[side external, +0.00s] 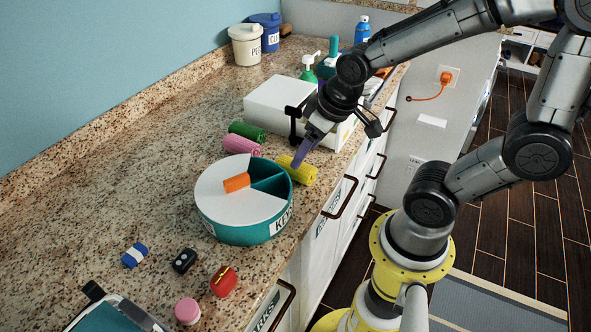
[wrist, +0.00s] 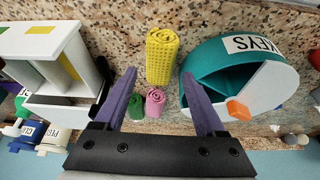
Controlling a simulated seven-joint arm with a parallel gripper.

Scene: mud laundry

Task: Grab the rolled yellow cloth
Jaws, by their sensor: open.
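The rolled yellow cloth (side external: 297,170) lies on the granite counter, just behind and right of the round teal KEYS container. In the wrist view the yellow cloth (wrist: 162,56) is upright in the picture, ahead of and between the two purple fingers. My gripper (side external: 300,160) is above the cloth in the side view, with one purple finger overlapping part of it. In the wrist view my gripper (wrist: 162,90) is open, with nothing held between the fingers. Whether a finger touches the cloth cannot be told.
A pink roll (side external: 242,146) and a green roll (side external: 247,131) lie beside the yellow cloth. The KEYS container (side external: 240,228) stands close in front, with an orange piece (side external: 236,182) on its lid. A white box (side external: 275,105) stands behind.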

